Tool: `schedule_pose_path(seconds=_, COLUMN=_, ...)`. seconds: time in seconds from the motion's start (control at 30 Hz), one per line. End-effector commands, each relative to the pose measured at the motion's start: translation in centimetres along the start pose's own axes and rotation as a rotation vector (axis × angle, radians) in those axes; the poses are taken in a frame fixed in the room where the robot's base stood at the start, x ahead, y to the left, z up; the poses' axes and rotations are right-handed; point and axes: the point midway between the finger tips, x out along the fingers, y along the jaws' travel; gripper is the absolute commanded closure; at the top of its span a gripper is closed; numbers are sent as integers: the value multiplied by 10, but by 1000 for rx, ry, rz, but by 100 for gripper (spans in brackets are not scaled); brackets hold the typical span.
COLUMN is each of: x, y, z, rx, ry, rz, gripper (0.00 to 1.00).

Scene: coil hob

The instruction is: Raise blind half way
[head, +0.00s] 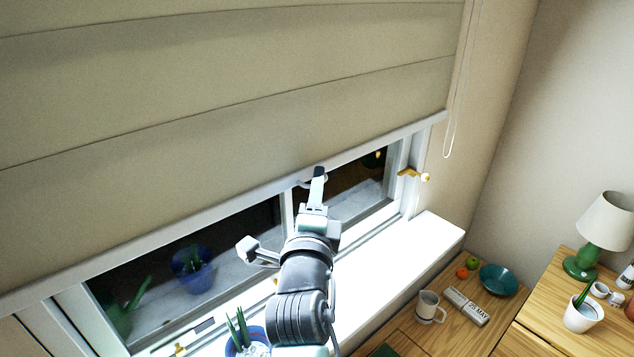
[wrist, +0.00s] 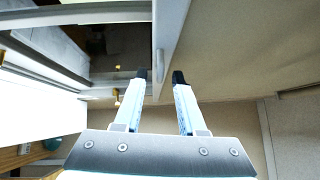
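The beige blind (head: 230,110) hangs in wide folds over the upper part of the window. Its pale bottom rail (head: 150,233) runs slanting across the head view, with the lower glass bare below it. My gripper (head: 317,178) is at the rail, near a small pale handle on it. In the wrist view my gripper (wrist: 160,77) has its two fingers apart, with the rail (wrist: 172,35) and the small handle (wrist: 160,65) showing between the fingertips. I see a gap beside the handle; contact cannot be told. The pull cord (head: 452,110) hangs at the blind's right side.
A potted plant (head: 240,335) stands on the white sill (head: 400,262) beside my arm. A brass window latch (head: 412,175) sticks out at the right. A mug (head: 429,308), a teal bowl (head: 498,280) and a lamp (head: 603,225) stand on wooden furniture at the lower right.

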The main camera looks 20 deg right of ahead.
Motion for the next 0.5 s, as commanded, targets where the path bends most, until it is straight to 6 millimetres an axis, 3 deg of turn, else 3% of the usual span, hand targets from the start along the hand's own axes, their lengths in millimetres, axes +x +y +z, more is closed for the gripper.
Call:
schedule_pose_path(seconds=0.3, x=2, y=0, z=0, rx=0, ry=0, rz=0, gripper=62)
schedule_pose_path(seconds=0.5, x=1, y=0, z=0, rx=0, ry=0, rz=0, gripper=98)
